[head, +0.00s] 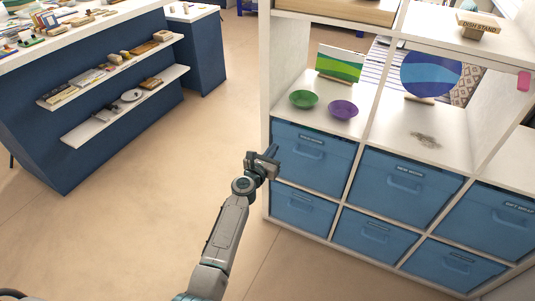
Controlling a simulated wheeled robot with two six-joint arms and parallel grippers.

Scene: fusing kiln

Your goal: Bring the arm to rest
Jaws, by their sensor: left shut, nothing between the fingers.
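My left gripper (263,163) shows in the middle of the head view, at the end of my left arm, which reaches up from the bottom edge. It is shut with nothing between its fingers. It appears in front of the left edge of the white shelf unit (266,100), next to an upper blue drawer (312,158). I cannot tell whether it touches the unit. My right gripper is not in view.
Green bowl (303,99), purple bowl (343,110), striped glass panel (340,64) and round blue plate (431,74) stand on the shelf above several blue drawers. A blue counter (60,140) with loaded ledges stands left. Open floor (130,220) lies between.

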